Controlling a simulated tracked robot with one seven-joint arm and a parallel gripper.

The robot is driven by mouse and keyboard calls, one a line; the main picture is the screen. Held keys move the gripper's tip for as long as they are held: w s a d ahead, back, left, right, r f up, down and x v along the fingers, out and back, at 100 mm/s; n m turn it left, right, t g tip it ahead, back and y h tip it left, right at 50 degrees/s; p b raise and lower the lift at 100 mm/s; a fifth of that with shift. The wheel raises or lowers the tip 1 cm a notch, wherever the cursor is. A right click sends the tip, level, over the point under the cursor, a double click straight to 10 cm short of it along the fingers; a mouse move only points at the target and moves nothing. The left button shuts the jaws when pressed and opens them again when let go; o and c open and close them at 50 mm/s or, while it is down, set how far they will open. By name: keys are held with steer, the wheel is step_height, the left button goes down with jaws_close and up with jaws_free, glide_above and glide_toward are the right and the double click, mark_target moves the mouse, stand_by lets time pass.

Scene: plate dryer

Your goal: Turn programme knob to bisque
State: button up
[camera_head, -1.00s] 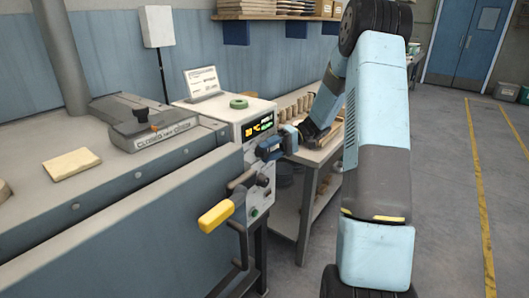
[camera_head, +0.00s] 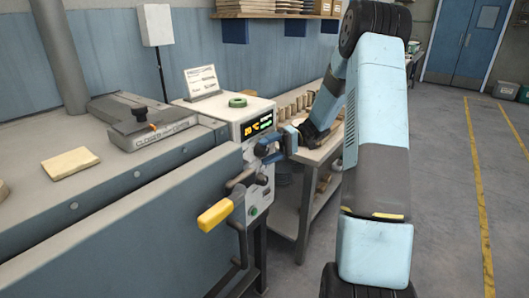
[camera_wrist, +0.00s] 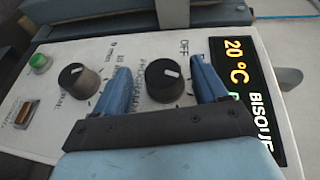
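The display (camera_wrist: 245,85) beside the knob reads 20 °C and BISQUE, with a green line partly hidden by my right finger. In the head view my gripper (camera_head: 264,150) is at the front panel (camera_head: 262,180), below the lit display (camera_head: 257,126), and hides the knob.
A second black knob (camera_wrist: 79,81), a green button (camera_wrist: 39,63) and an amber rocker switch (camera_wrist: 25,112) share the panel. A yellow-handled lever (camera_head: 216,215) sticks out below my gripper.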

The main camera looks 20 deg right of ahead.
steer(key=v, duration=1.3)
steer(key=shift+w+d, duration=0.15)
steer(key=shift+d, duration=0.25)
steer(key=shift+r, duration=0.1)
steer(key=s+a+r+m+t+h, duration=0.1)
steer(key=s+a+r+m+h, duration=0.1)
steer(key=s+a+r+h, duration=0.85)
steer(key=s+a+r+t+h, duration=0.1)
steer(key=s+t, duration=0.1)
steer(key=s, duration=0.5)
steer(key=s+a+r+m+t+h, duration=0.1)
steer(key=s+a+t+h, duration=0.1)
steer(key=s, duration=0.5)
steer(key=s+a+r+t+h, duration=0.2)
steer(key=s+t, duration=0.2)
steer(key=s, duration=0.4)
